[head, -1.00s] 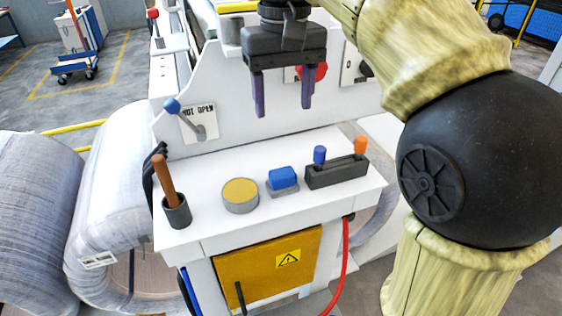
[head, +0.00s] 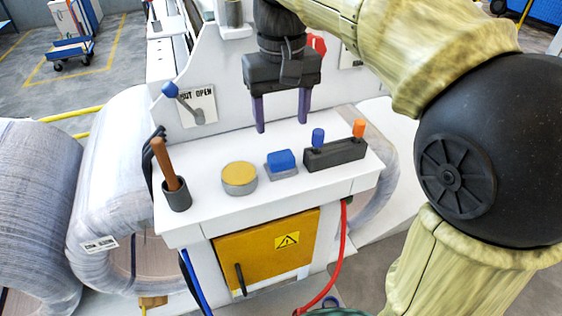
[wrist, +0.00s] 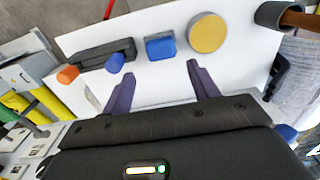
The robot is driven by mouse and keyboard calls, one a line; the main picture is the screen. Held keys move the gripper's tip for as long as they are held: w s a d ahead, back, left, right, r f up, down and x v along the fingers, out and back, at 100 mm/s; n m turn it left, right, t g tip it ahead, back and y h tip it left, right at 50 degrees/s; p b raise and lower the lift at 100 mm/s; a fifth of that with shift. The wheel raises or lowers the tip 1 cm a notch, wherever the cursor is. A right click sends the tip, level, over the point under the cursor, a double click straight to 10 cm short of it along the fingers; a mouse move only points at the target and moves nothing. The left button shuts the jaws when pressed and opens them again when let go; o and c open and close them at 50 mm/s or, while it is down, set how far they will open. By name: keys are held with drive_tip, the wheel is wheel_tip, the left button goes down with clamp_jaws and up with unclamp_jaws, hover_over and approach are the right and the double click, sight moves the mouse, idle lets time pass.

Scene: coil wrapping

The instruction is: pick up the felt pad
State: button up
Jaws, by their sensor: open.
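The felt pad (head: 281,160) looks to be the blue block with a grey base, lying on the white machine shelf. It also shows in the wrist view (wrist: 160,47), beyond the space between my fingers. My gripper (head: 282,124) is open and empty, its two purple fingers pointing down above the shelf. In the head view the fingertips appear above and behind the pad, apart from it. In the wrist view my gripper (wrist: 163,73) has nothing between its fingers.
A yellow-topped round tin (head: 239,178) stands just left of the pad. A dark holder (head: 335,155) with blue and orange pegs stands close on the right. A cup (head: 177,195) with a brown handle is at the left end. The upright white panel is behind.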

sight(281, 155)
drive_tip(key=shift+f+p, duration=0.35)
drive_tip(key=shift+f, duration=2.4)
drive_tip(key=shift+f+p, duration=1.1)
drive_tip(key=shift+f, duration=1.5)
drive_tip(key=c, duration=0.6)
drive_tip(key=shift+r, duration=0.15)
drive_tip(key=shift+c, duration=0.2)
wheel_tip(281, 155, up, 10)
drive_tip(key=shift+f+b, duration=0.1)
drive_tip(key=shift+b, duration=0.95)
